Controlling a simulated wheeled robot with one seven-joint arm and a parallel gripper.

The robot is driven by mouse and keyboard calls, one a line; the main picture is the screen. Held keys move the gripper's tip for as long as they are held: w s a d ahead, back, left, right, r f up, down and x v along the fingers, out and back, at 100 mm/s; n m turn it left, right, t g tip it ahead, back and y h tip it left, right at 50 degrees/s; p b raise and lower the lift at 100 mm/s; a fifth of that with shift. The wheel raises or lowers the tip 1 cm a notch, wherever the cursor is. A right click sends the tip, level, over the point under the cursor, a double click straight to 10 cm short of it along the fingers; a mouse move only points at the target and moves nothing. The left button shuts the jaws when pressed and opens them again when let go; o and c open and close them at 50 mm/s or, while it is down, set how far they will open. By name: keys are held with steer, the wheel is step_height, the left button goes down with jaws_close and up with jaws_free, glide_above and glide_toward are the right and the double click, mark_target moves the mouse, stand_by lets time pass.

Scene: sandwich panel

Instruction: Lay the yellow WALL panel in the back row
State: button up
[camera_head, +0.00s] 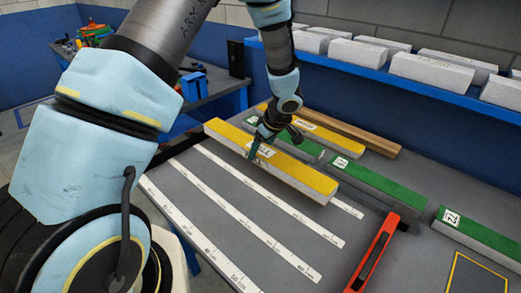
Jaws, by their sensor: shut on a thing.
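A long panel with a yellow top and pale sides (298,172) lies across the middle of the head view. My gripper (254,149) is shut on it near its middle, coming from above, and hides part of its label, so I cannot read the word. The panel looks level and covers the far ends of the white marked strips; I cannot tell for sure if it touches the table. A second yellow-topped panel (350,137) lies behind it, partly hidden by my arm. Green-topped panels (380,187) lie between and to the right, one near the held panel's right end.
A wooden plank (345,130) lies at the back of the grey table. White marked strips (225,205) run across the front. A red level (374,250) lies front right, near another green panel (480,233). A blue shelf (400,80) with white blocks hangs behind.

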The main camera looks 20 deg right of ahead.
steer(key=shift+f+b, duration=2.7)
steer(key=shift+b, duration=0.1)
steer(key=shift+f, duration=0.45)
steer(key=o, duration=1.5)
